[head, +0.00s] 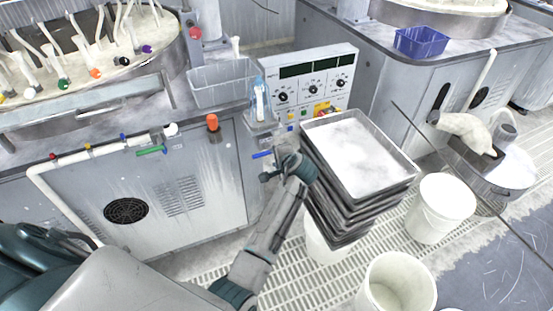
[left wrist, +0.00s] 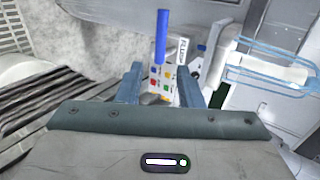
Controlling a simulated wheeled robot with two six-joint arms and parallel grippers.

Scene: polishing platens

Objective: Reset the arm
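My left gripper (head: 268,166) is in front of the grey cabinet, just left of a stack of metal trays (head: 358,158). In the left wrist view its two fingers (left wrist: 160,76) stand apart with a gap between them, and nothing is clearly held. A blue rod-like part (left wrist: 162,36) shows beyond the gap, with a white panel of coloured squares (left wrist: 168,78) below it. I cannot tell how far these are from the fingertips. My right gripper is not in view.
White buckets (head: 440,208) stand on the grated floor to the right. A clear bin (head: 222,84), a bottle (head: 259,98) and a control box (head: 312,84) are on the cabinet top. An orange-capped knob (head: 212,123) is at its front edge. A blue basket (head: 421,42) sits farther back.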

